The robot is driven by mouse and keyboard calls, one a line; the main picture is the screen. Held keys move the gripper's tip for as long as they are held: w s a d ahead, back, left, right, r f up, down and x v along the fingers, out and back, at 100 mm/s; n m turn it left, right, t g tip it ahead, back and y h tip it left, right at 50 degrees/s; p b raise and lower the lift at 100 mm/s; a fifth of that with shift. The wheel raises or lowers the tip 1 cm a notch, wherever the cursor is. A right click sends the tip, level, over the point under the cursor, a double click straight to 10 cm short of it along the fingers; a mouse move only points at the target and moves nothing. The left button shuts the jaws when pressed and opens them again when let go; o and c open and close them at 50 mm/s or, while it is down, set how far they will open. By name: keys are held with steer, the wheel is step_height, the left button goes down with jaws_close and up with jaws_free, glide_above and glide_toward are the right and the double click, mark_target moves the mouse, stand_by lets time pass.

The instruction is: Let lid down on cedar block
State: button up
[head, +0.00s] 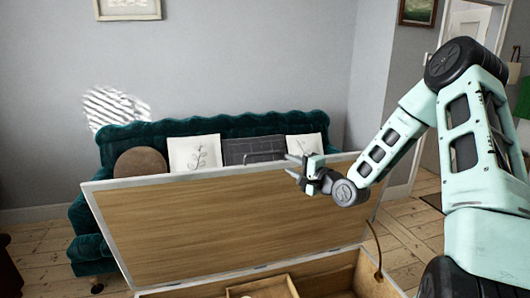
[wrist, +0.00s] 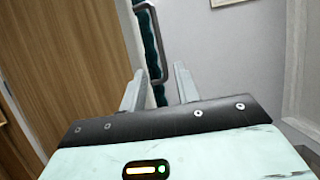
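The wooden lid (head: 200,225) with a pale rim stands raised, tilted back over an open box (head: 335,282) at the bottom of the head view. A dark grey bar handle (head: 265,154) sits at the lid's top edge; it also shows in the wrist view (wrist: 151,40), beside the lid's wood face (wrist: 65,60). My gripper (head: 298,167) is near the lid's top edge, just right of the handle. In the wrist view its fingers (wrist: 159,78) are apart with nothing held between them. I cannot make out a cedar block.
The box has wooden dividers, and a partly cut-off pale item (head: 265,292) lies inside. A brown curved strap (head: 376,250) hangs at its right end. A green sofa (head: 85,235) with cushions stands behind the lid. Floorboards (head: 405,235) are clear at the right.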

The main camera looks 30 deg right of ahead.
mark_target(267, 154)
steer(key=w+p, duration=0.1)
steer(key=w, duration=0.3)
steer(key=w+a+p, duration=0.1)
steer(key=w, duration=0.3)
steer(key=w+p, duration=0.1)
steer(key=w, duration=0.4)
steer(key=shift+a+f, duration=0.15)
steer(key=shift+a, duration=0.1)
jaws_close()
